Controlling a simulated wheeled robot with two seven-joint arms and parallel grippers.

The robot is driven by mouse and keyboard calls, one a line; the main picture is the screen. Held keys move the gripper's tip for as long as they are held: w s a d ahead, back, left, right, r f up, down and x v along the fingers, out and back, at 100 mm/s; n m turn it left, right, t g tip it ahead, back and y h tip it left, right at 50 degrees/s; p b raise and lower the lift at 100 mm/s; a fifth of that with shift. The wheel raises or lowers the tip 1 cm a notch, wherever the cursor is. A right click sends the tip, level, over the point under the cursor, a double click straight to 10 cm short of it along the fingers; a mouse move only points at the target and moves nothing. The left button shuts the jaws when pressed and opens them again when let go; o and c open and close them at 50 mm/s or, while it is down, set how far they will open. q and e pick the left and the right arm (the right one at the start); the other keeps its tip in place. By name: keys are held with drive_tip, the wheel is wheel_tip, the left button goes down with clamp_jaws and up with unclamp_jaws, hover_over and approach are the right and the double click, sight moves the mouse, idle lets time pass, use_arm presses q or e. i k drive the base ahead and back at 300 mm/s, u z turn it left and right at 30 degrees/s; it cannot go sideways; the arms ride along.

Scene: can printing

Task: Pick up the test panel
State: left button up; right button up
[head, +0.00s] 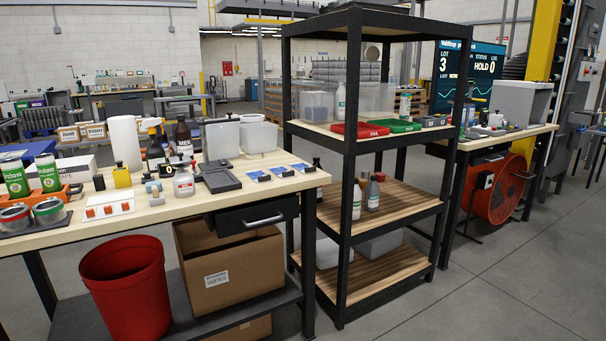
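No object is plainly marked as the test panel, and I cannot tell for sure which one it is. A flat white panel with small orange-red blocks on it (108,209) lies near the front of the wooden workbench (185,211) at the left. Several small white-and-blue cards (258,176) with dark pieces on them lie at the bench's right end. Neither of my grippers shows in the head view.
Green-white cans (49,173) stand in an orange carrier at the left. A black shelf rack (350,160) with red (359,130) and green trays (398,126) stands right of the bench. A red bin (126,292) and a cardboard box (229,266) sit below. Floor at right front is clear.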

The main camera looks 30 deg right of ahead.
sight(258, 174)
drive_tip(key=z, duration=0.75)
drive_tip(key=i, duration=0.65)
drive_tip(key=z, duration=0.9)
drive_tip(key=i, duration=1)
drive_tip(key=u, duration=0.8)
drive_tip(key=i, duration=0.45)
drive_tip(key=u, duration=0.4)
